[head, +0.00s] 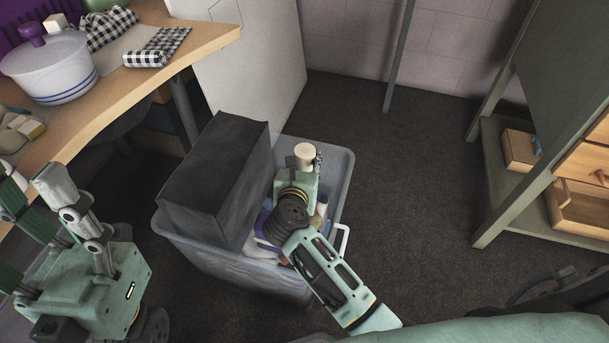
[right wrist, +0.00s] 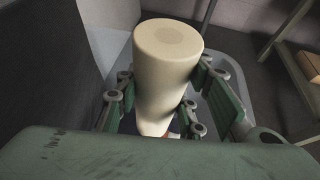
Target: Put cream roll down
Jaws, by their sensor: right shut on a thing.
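The cream roll (head: 304,152) is a pale cylinder held by my right gripper (head: 308,163) over the right part of a grey plastic bin (head: 338,172). In the right wrist view the cream roll (right wrist: 168,75) stands upright between the fingers of my right gripper (right wrist: 160,105), which are shut around it. Its lower end is partly hidden, with the bin's inside below it. My left gripper (head: 65,205) is at the lower left of the head view, away from the roll, with its fingers spread and nothing between them.
A large black box (head: 215,180) fills the left part of the bin. Several rolls or cloths (head: 322,207) lie in the bin beneath my right arm. A wooden table (head: 120,95) with a white pot (head: 50,70) is at the left. A shelf with drawers (head: 585,205) stands at the right. Dark floor between is clear.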

